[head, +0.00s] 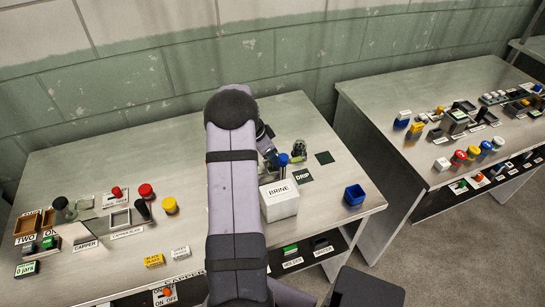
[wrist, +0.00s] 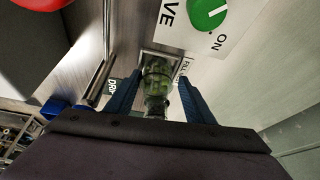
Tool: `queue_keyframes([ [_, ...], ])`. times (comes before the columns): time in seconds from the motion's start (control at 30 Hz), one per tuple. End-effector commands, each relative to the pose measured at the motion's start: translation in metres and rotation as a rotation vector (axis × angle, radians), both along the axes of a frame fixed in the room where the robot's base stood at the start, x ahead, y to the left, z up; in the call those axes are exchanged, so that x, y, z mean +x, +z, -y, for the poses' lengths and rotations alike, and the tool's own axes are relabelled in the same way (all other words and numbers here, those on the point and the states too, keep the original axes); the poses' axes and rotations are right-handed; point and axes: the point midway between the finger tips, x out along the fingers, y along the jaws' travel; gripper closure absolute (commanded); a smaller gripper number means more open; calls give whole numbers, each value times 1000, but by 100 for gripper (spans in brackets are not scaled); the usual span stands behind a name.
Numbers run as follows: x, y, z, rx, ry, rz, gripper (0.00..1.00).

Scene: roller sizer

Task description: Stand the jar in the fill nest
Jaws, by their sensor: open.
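The jar, a clear glass with green pieces inside (wrist: 157,74), shows in the wrist view between the two blue fingers of my gripper (wrist: 159,82). The gripper is open, with a finger on each side of the jar and small gaps visible. The fill nest, a pale square frame (wrist: 147,55) with a partly hidden label beside it, lies right behind the jar; whether the jar is fully seated cannot be told. My gripper is mostly hidden there by my arm.
A white brine box (head: 279,203) with a blue top stands near the arm. A green ON knob (wrist: 209,13) is close above the jar. Capper items fill the left table.

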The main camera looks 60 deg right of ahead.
Motion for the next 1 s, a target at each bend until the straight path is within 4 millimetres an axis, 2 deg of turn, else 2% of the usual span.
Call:
queue_keyframes([
  [0.03, -10, -12, -10, 35, -16, -18, 44],
  [0.27, -9, 4, -10, 33, -16, -18, 44],
  [0.7, 16, 81, -32, 19, -5, -11, 44],
  [1.0, 23, 110, -42, 20, -6, -12, 44],
])
